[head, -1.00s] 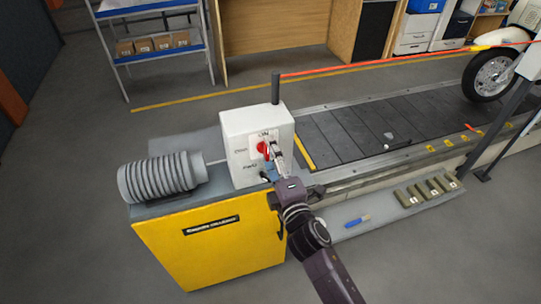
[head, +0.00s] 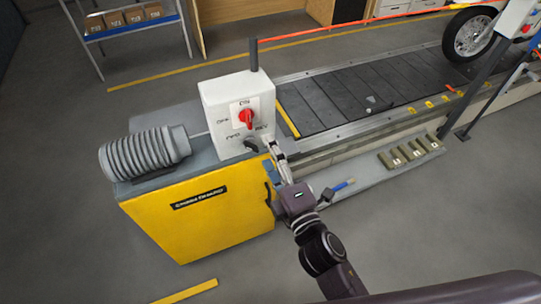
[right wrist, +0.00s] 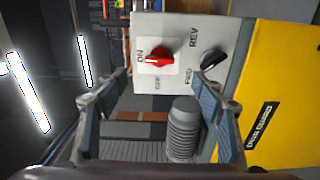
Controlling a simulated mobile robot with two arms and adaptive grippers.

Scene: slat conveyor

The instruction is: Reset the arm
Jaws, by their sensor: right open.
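My right gripper (head: 277,150) is open and empty, just right of and below the front of the white control box (head: 215,100). The red rotary switch (head: 245,118) on the box stands with its handle upright, in line with the ON label. A smaller black selector (head: 250,145) sits below it, near the FWD and REV labels. In the right wrist view the open fingers (right wrist: 150,105) are apart, with the red switch (right wrist: 158,57) and black selector (right wrist: 213,59) beyond them, untouched. My left gripper is not in view.
The yellow cabinet (head: 215,225) carries the control box and a grey ribbed motor (head: 145,158). The slat conveyor (head: 350,88) runs to the right, with a wheel (head: 470,33) at its far end. A ledge below holds a blue-handled tool (head: 338,189) and several blocks (head: 410,152).

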